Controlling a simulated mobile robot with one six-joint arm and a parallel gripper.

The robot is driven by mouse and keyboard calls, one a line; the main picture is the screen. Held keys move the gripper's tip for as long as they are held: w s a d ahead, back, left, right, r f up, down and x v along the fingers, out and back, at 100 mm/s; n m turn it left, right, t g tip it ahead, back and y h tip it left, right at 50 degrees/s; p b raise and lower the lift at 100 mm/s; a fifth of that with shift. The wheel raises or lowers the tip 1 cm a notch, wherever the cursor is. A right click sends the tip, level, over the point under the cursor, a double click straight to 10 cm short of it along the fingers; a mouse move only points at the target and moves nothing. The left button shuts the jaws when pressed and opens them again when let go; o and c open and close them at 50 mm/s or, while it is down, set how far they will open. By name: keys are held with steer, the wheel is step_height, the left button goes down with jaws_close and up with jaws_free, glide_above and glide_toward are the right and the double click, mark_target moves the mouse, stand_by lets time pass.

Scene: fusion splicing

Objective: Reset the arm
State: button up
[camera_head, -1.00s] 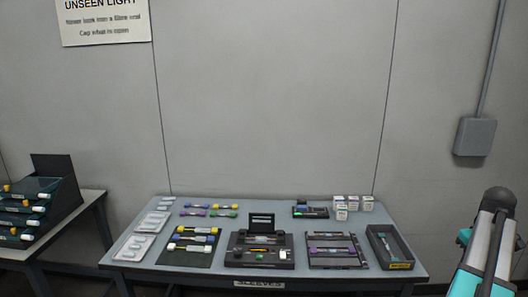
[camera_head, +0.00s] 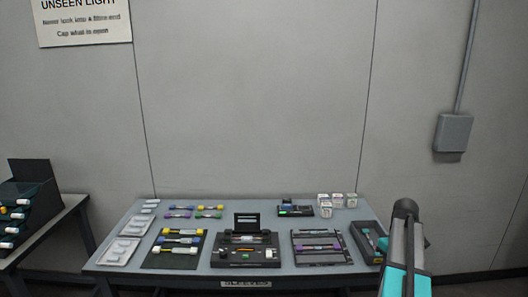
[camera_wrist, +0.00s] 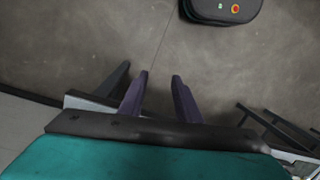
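My gripper (camera_wrist: 160,77) shows in the wrist view with its two fingers apart and nothing between them. It hangs over bare grey floor. In the head view my arm stands at the lower right, in front of the right end of the workbench (camera_head: 190,285). The gripper itself cannot be made out there.
The workbench carries a splicer (camera_head: 245,255), a mat with tubes (camera_head: 165,260), a black tray (camera_head: 320,260), white boxes (camera_head: 337,198) and pale packs (camera_head: 120,250). A dark bin rack (camera_head: 35,200) stands on a left side table. A grey wall box (camera_head: 453,132) hangs right.

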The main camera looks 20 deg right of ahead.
steer(key=a+f+n+g, duration=0.2)
steer(key=a+f, duration=1)
steer(key=a, duration=0.2)
steer(key=a+f+n+g, duration=0.2)
steer(key=a+f, duration=0.9)
steer(key=a, duration=0.3)
steer(key=s+a+f+m+h, duration=0.1)
steer(key=s+a+f+m, duration=0.2)
steer(key=s+a+f, duration=1.4)
steer(key=shift+s+a+f, duration=0.15)
steer(key=shift+s+f, duration=0.2)
steer(key=shift+s, duration=0.85)
